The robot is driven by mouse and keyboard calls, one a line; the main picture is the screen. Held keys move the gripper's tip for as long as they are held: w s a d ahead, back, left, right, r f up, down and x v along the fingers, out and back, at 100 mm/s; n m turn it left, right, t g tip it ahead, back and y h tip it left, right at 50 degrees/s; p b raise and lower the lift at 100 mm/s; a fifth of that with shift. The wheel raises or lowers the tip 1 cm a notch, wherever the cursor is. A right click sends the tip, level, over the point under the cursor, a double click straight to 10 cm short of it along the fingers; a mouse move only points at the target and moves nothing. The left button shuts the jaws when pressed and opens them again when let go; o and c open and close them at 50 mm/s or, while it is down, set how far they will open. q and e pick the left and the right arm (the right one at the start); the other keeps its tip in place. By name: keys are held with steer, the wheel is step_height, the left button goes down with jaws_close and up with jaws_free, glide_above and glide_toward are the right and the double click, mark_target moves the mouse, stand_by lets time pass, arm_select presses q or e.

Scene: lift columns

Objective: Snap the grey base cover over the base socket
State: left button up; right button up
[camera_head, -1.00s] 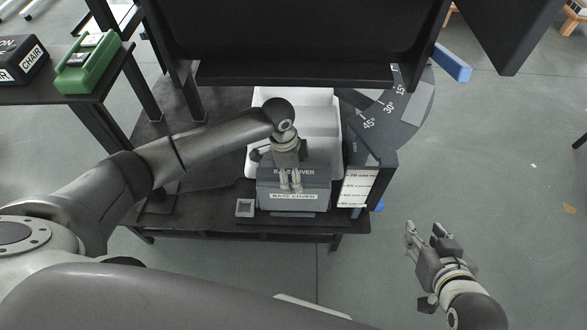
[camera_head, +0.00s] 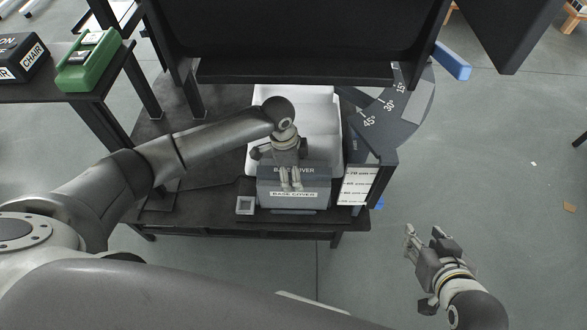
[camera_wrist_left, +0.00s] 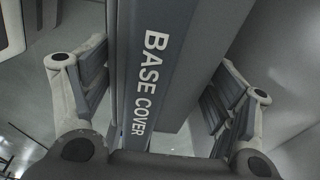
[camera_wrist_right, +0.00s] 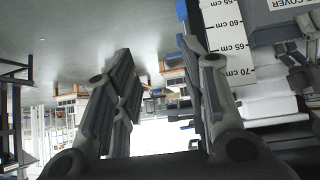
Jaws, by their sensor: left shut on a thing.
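The grey base cover (camera_head: 309,177) is a box-like piece with white BASE COVER lettering. It is at the front of the black table, before a white bin. My left gripper (camera_head: 291,187) points down and is shut on the cover. In the left wrist view the cover (camera_wrist_left: 165,60) lies between the left fingers (camera_wrist_left: 160,105). My right gripper (camera_head: 424,232) is open and empty, off the table to the right; its spread fingers (camera_wrist_right: 156,55) also show in the right wrist view. I cannot make out the base socket for certain.
A small square grey frame (camera_head: 245,206) sits left of the cover on the table (camera_head: 205,215). The white bin (camera_head: 325,115) is behind it. A height scale card (camera_head: 357,184) and an angle dial (camera_head: 400,115) stand to the right. A large black panel (camera_head: 290,40) hangs above.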

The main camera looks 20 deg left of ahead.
arm_select(q)
steer(key=shift+f, duration=0.1)
arm_select(e)
steer(key=shift+s+d+f+g, duration=0.2)
steer(key=shift+s+f+g, duration=0.1)
steer(key=shift+s, duration=0.25)
steer(key=shift+s+d+f+g, duration=0.2)
steer(key=shift+s+f, duration=0.1)
steer(key=shift+s, duration=0.2)
arm_select(q)
steer(key=shift+f+p, duration=0.1)
steer(key=shift+p, duration=0.2)
arm_select(e)
steer(key=shift+s+d+f, duration=0.1)
steer(key=shift+s+f, duration=0.05)
steer(key=shift+s, duration=0.1)
arm_select(q)
steer(key=shift+f, duration=0.15)
arm_select(e)
steer(key=shift+s+d+f+g+h, duration=0.2)
steer(key=shift+s+g, duration=0.1)
steer(key=shift+s, duration=0.1)
steer(key=shift+s+d+f+g+h, duration=0.15)
steer(key=shift+s+g, duration=0.15)
steer(key=shift+s, duration=0.15)
steer(key=shift+s+d+f+g+h, duration=0.1)
steer(key=shift+s+f+g, duration=0.1)
steer(key=shift+s+g, duration=0.15)
